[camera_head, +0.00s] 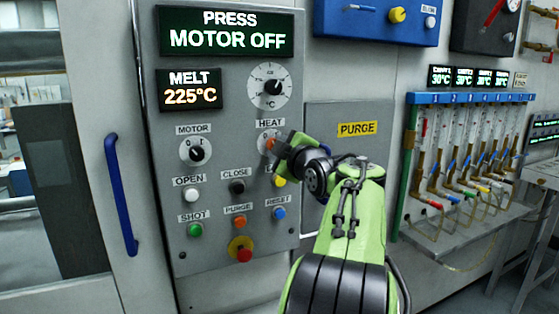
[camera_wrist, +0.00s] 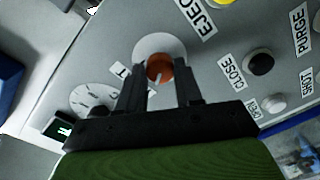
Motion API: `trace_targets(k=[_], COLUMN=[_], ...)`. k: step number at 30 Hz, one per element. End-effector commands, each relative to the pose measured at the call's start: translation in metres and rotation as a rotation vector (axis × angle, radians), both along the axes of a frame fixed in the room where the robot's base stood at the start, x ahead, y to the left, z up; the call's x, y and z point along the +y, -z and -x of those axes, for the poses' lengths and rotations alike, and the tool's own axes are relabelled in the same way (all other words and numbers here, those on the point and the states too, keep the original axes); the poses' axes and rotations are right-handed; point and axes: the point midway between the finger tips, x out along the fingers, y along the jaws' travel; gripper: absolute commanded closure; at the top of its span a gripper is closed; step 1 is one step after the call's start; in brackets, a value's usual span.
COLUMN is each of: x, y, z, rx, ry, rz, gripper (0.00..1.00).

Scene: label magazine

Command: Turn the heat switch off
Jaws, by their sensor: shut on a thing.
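The heat switch (camera_head: 270,142) is an orange round knob on a pale dial plate under the HEAT label (camera_head: 270,123), at the right side of the grey control panel. In the wrist view the orange knob (camera_wrist: 159,67) sits between the two dark fingers, with a white mark on its face. My gripper (camera_head: 278,149) reaches the panel from the lower right and is shut on this knob; it also shows in the wrist view (camera_wrist: 160,80). My gripper partly hides the knob and its dial in the head view, so I cannot tell its exact setting.
The motor knob (camera_head: 197,151) is left of the heat switch, and a temperature dial (camera_head: 271,87) is above it. Several push buttons lie below, including the red emergency-style button (camera_head: 244,254). The screen reads PRESS MOTOR OFF (camera_head: 228,30); the MELT display (camera_head: 192,88) reads 225°C.

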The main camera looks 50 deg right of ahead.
Motion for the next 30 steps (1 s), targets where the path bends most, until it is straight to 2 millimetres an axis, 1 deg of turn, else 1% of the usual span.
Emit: trace_targets(k=[1,9,22,23,27,28,30], x=[0.0002,0.0,-0.0001,-0.0001,-0.0002,-0.0001,-0.0002], y=[0.0025,0.0011,0.0005,0.0005,0.0005,0.0005,0.0004], z=[-0.0002,-0.0003,-0.0003,-0.0003,-0.0002,-0.0003,-0.0002], rx=[0.01,0.044,0.049,0.049,0.048,0.048,0.048], ry=[-0.001,0.0,-0.001,-0.001,-0.001,-0.001,-0.001], rz=[0.016,0.07,0.077,0.077,0.076,0.076,0.076], gripper=[0.95,0.95,0.95,0.63,0.42,0.39,0.39])
